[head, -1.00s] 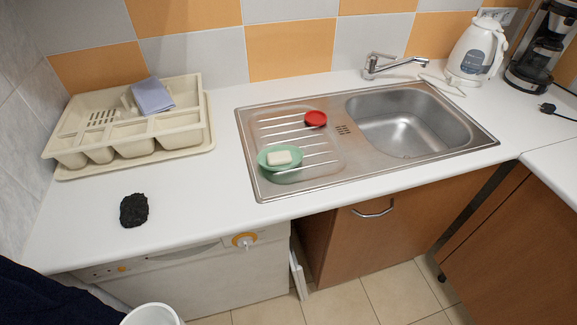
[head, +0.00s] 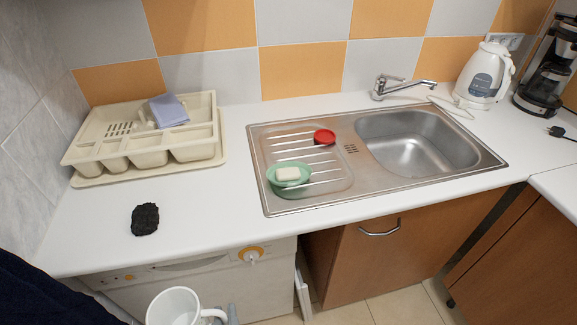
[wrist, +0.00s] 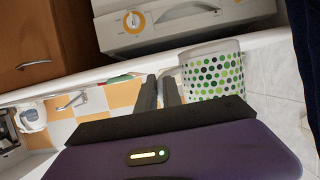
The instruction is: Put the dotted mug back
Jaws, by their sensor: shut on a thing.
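The dotted mug (wrist: 213,75) is white with green and dark dots in the wrist view, just right of my gripper's fingers. In the head view the mug (head: 174,308) shows at the bottom edge, in front of the counter, with its open top up and its handle to the right. My gripper (wrist: 160,92) is shut on the mug, at its handle side. The exact contact is hard to see. In the head view only a grey bit of my gripper (head: 232,314) shows beside the handle.
On the white counter (head: 205,212) are a cream cutlery tray (head: 82,153) with a blue cloth (head: 168,110), a black sponge-like lump (head: 145,219), and a steel sink (head: 410,145) with a green soap dish (head: 289,176) and red dish (head: 325,136). The front left counter is mostly clear.

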